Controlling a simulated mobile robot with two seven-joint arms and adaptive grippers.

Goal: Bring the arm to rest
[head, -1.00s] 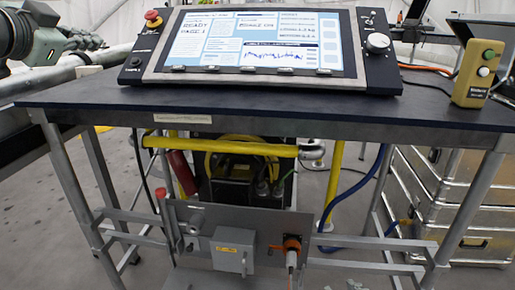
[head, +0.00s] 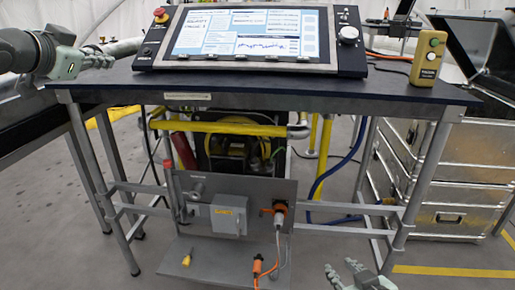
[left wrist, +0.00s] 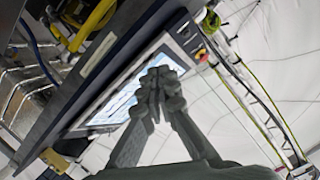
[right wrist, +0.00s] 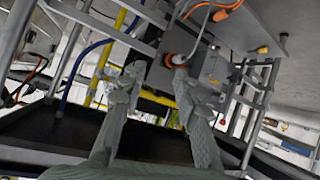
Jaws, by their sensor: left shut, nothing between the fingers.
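My left gripper (head: 108,61) is at the far left in the head view, level with the table top and left of the console (head: 250,38). Its fingers meet with nothing between them, as the left wrist view (left wrist: 158,82) also shows. My right gripper (head: 343,272) is at the bottom of the head view, low in front of the table. In the right wrist view its fingers (right wrist: 160,85) stand apart and nothing is held between them.
The console stands on a dark table (head: 300,82). A yellow-grey button box (head: 428,58) stands at its right end. Below is a grey panel with a switch box (head: 229,216) and an orange plug (head: 279,208). Metal cases (head: 455,180) stand at right. The floor at left is clear.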

